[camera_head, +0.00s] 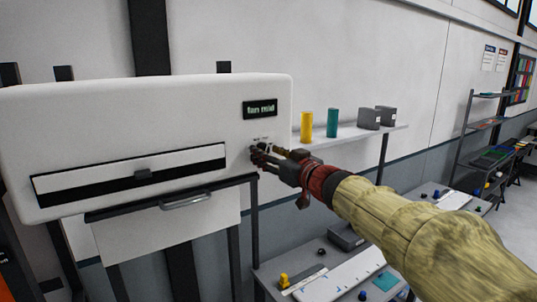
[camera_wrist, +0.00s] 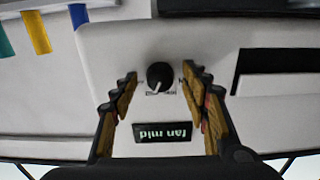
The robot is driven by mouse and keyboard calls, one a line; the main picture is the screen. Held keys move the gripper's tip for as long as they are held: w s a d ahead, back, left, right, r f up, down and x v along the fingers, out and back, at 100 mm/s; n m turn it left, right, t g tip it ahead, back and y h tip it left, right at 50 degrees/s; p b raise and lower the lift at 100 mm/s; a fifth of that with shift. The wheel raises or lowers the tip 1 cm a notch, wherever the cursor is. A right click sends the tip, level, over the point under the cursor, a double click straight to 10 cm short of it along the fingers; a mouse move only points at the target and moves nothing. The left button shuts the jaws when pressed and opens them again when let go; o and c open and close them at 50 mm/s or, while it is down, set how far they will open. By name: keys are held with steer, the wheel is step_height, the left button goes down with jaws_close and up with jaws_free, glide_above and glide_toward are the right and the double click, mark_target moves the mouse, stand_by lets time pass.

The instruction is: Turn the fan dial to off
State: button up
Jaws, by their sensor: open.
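The fan dial is a round black knob (camera_wrist: 160,76) with a pale pointer line, on the white front of the machine (camera_head: 110,110). In the wrist view it sits between and just beyond my gripper's two fingers.
The machine has a long dark slot (camera_head: 130,175) and a metal handle (camera_head: 186,201) below. A shelf (camera_head: 345,137) right of it holds a yellow cylinder (camera_head: 306,125), a teal cylinder (camera_head: 332,122) and grey boxes (camera_head: 369,118). A lower bench (camera_head: 330,270) carries small tools.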

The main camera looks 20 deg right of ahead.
steer(key=shift+c, duration=1.1)
steer(key=c, duration=0.9)
steer(key=shift+c, duration=0.2)
steer(key=shift+n, duration=0.4)
steer(key=shift+d+n+b, duration=0.1)
steer(key=shift+n+b, duration=3.15)
steer(key=shift+n, duration=6.25)
